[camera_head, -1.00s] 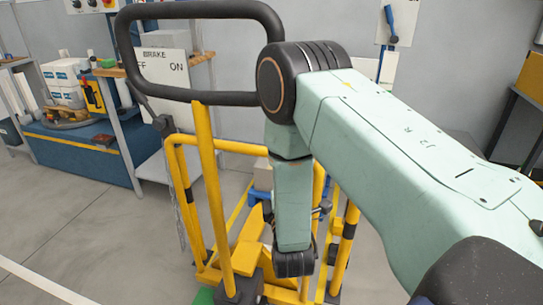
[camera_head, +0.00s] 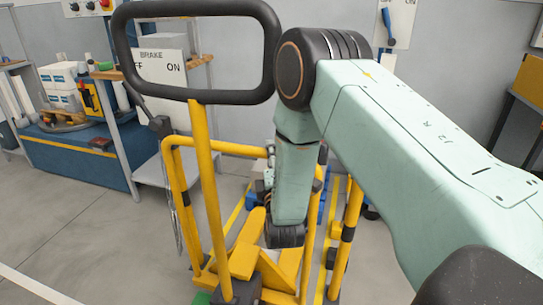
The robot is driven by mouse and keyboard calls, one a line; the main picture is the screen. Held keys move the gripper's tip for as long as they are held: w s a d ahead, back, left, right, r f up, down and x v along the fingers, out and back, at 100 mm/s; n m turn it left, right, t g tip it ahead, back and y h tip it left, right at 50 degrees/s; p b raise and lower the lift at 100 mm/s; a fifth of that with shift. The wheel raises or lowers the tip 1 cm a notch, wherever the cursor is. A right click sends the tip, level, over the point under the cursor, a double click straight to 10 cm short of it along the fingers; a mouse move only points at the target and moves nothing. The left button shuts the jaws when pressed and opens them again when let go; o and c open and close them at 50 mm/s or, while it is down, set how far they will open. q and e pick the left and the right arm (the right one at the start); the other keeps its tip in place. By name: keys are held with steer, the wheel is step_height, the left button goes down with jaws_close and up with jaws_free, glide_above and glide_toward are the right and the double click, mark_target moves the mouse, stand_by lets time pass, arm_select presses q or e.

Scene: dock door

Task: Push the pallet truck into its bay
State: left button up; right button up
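The pallet truck (camera_head: 205,190) stands ahead of me, with a yellow frame, an upright yellow post and a black loop handle (camera_head: 196,95) at the top. Its lower yellow parts are partly covered by my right arm. My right arm comes in from the right, bends at a black elbow and hangs down in front of the truck's frame. Its dark wrist end is low, over the yellow frame. Only a small part of my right gripper (camera_head: 268,174) seems to show beside the forearm; its fingers are not clear. My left gripper is not in view.
A blue bench (camera_head: 75,158) with boxes and a shelf stand at the left. A blue lever (camera_head: 388,25) is on the back wall. Open grey floor with a white line lies at the lower left.

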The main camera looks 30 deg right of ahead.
jaws_close()
stand_by(0.4)
